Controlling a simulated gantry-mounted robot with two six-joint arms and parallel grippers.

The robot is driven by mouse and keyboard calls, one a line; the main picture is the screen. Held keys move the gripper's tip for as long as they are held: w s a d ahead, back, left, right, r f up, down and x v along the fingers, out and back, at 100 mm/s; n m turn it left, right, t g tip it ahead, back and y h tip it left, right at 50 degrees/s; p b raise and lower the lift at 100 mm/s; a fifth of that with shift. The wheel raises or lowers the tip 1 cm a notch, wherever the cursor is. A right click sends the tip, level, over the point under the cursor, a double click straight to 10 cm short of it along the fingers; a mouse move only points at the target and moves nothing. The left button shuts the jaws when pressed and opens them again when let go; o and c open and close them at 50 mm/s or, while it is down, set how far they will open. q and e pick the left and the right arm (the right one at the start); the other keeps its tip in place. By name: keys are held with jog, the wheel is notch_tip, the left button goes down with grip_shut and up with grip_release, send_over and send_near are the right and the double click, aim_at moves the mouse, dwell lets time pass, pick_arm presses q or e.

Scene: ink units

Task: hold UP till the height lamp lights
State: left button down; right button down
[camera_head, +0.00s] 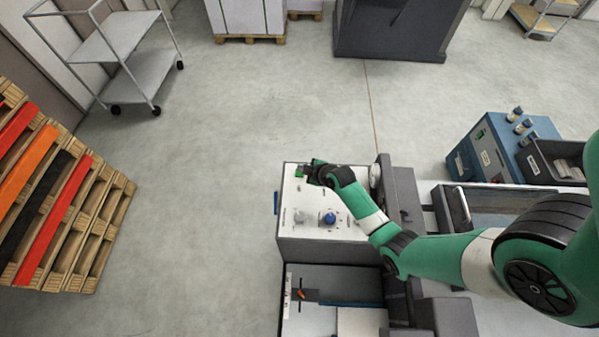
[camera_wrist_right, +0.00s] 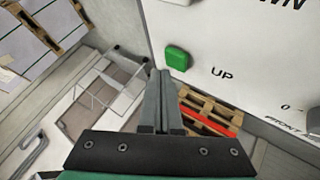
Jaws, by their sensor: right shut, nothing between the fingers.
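The green UP button (camera_wrist_right: 177,57) sits on the white control panel (camera_wrist_right: 240,55), beside the printed word UP, in the right wrist view. My right gripper (camera_wrist_right: 159,72) is shut and empty, its fingertips close to the button's lower left edge in that view. I cannot tell whether they touch it. In the head view the right gripper (camera_head: 310,172) is over the top left part of the panel (camera_head: 312,235). The panel also bears a blue knob (camera_head: 329,218) and a pale round part (camera_head: 300,216). I cannot identify the height lamp or see one lit. My left gripper is out of view.
A blue box (camera_head: 490,150) with knobs and a dark bin (camera_head: 545,165) stand at the right. The floor between is clear.

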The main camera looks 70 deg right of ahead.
jog(key=shift+f+b, duration=0.35)
jog(key=shift+f, duration=0.1)
jog(key=shift+f+b, duration=0.4)
jog(key=shift+f, duration=0.1)
dwell(0.6)
jog(key=shift+r, duration=0.15)
dwell(4.4)
jog(key=shift+r+p, duration=0.75)
jog(key=shift+p, duration=0.1)
notch_tip(320, 180, up, 5)
jog(key=p, duration=0.5)
jog(key=shift+r, duration=0.1)
